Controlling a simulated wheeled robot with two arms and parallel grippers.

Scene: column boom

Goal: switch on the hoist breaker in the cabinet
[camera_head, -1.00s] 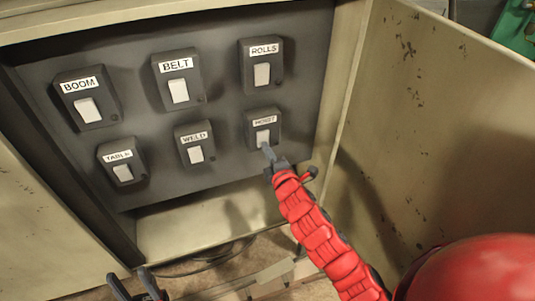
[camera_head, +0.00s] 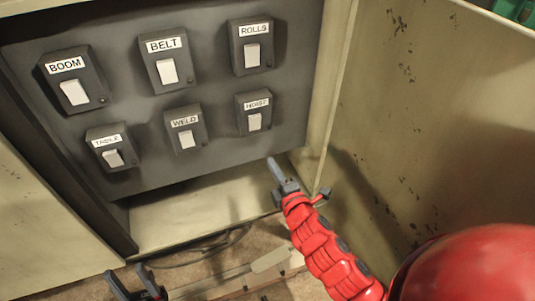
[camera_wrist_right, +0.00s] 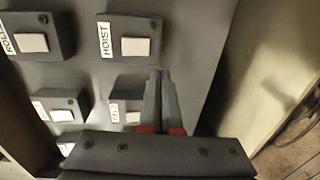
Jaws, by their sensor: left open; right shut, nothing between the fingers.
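The hoist breaker (camera_head: 254,113) is a dark box with a HOIST label and a white rocker (camera_head: 255,122), at the lower right of the cabinet's panel. Its rocker also shows large in the right wrist view (camera_wrist_right: 135,47). Which way the rocker is tipped I cannot tell. My right gripper (camera_head: 271,162) is shut and empty, its fingertips apart from the breaker, below and slightly right of it in the head view. In the wrist view its fingertips (camera_wrist_right: 160,73) lie just below the breaker's corner. My left gripper (camera_head: 136,283) is open and empty at the bottom edge, low before the cabinet.
Breakers labelled BOOM (camera_head: 73,82), BELT (camera_head: 166,60), ROLLS (camera_head: 251,46), TABLE (camera_head: 111,148) and WELD (camera_head: 186,130) share the grey panel (camera_head: 215,95). The open cabinet door (camera_head: 435,130) stands close on the right. A cable lies on the floor below.

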